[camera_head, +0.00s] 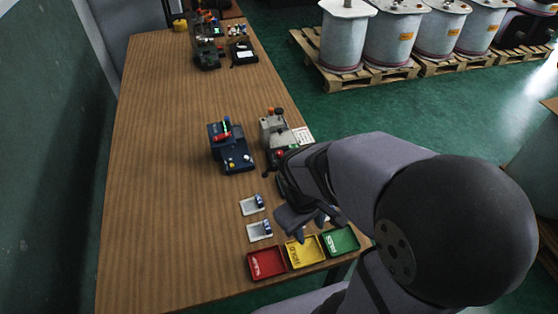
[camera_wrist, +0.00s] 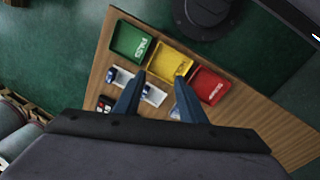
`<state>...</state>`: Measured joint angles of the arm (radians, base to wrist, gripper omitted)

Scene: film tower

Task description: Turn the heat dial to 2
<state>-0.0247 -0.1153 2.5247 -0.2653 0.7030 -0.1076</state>
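A dark blue machine (camera_head: 238,152) stands on the table in the head view, with a green and a red part on top and small pale and yellow knobs on its low front. A grey machine (camera_head: 272,132) with orange and black knobs on top and a red part near its base stands just right of it, partly hidden by my arm. I cannot tell which knob is the heat dial, and no numbers are readable. My gripper (camera_head: 311,228) is over the table's near right part, apart from both machines. In the wrist view my gripper (camera_wrist: 160,77) is open and empty, pointing down.
Red (camera_head: 266,263), yellow (camera_head: 305,252) and green (camera_head: 341,241) trays lie at the table's near edge. Two white holders with blue parts (camera_head: 252,205) (camera_head: 260,231) lie behind them. More devices (camera_head: 208,55) stand at the far end. The table's left side is clear.

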